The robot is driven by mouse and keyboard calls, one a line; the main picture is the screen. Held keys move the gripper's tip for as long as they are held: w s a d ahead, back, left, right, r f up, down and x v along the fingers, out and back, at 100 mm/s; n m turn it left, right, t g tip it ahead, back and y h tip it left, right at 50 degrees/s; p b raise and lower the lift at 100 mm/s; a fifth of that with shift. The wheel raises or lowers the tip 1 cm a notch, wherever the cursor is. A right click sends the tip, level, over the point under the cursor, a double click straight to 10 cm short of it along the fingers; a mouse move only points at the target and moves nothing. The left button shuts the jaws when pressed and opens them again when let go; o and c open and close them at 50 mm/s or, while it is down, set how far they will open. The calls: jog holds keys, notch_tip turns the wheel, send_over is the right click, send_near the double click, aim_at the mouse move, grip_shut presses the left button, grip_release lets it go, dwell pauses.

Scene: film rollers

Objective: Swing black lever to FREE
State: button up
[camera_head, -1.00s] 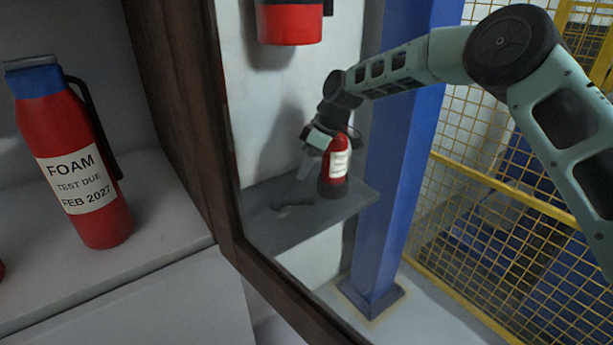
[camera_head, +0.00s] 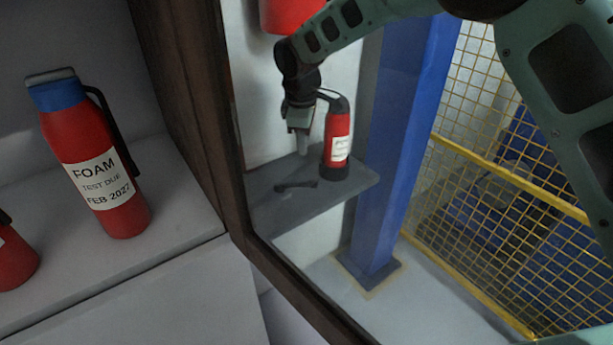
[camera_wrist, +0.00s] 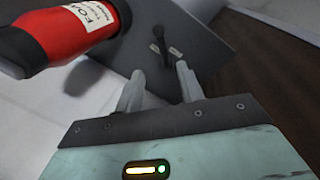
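The black lever (camera_head: 296,186) lies on the grey shelf (camera_head: 345,192) beside a red extinguisher (camera_head: 338,140). In the wrist view the lever (camera_wrist: 161,46) shows beyond my fingertips, with two small pale labels beside it, too small to read. My gripper (camera_head: 302,145) hangs above the shelf, just left of the extinguisher, fingers pointing down. In the wrist view my gripper (camera_wrist: 157,82) has its two fingers apart with nothing between them. The lever appears apart from the fingertips.
The extinguisher (camera_wrist: 62,35) stands close to my fingers in the wrist view. A dark wooden frame (camera_head: 195,120) lies left of the shelf, a blue post (camera_head: 390,170) right of it. Another red extinguisher (camera_head: 290,14) hangs above. A FOAM extinguisher (camera_head: 97,165) stands on the near-left ledge.

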jog(key=w+f, duration=0.1)
jog(key=f, duration=0.4)
jog(key=w+f+p, duration=0.1)
jog(key=f, duration=0.4)
jog(key=f+p, duration=0.1)
jog(key=f, duration=0.4)
jog(key=shift+w+d+f, duration=0.4)
jog(key=shift+c, duration=0.4)
grip_shut()
